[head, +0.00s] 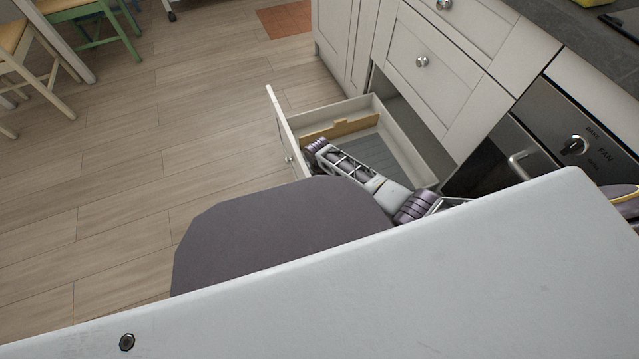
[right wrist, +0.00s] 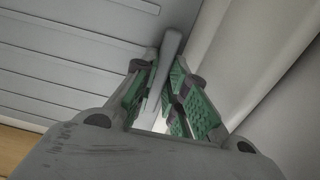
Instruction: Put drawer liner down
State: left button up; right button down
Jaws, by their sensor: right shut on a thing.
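The drawer liner (head: 365,147) shows as a grey ribbed sheet in the open drawer (head: 415,145), partly hidden by my right arm. In the right wrist view the ribbed grey sheet (right wrist: 65,55) fills the upper left. My right gripper (right wrist: 163,78), with green pads, is shut on a thin grey upright piece that looks like part of the liner. Whether the liner lies flat on the drawer bottom I cannot tell. In the head view the right fingertips are hidden. My left gripper is not in view.
A wooden strip (head: 342,130) stands inside the drawer near its far side. Pale drawer walls rise close beside my right gripper. An oven (head: 530,140) is right of the drawer. The wooden floor (head: 150,140) left of the drawer is clear, with chairs at the far left.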

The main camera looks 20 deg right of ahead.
jog(key=shift+f, duration=0.15)
jog(key=c, duration=1.4)
grip_release()
jog(key=shift+o, duration=0.2)
notch_tip(320, 180, up, 12)
jog(key=shift+a, duration=0.15)
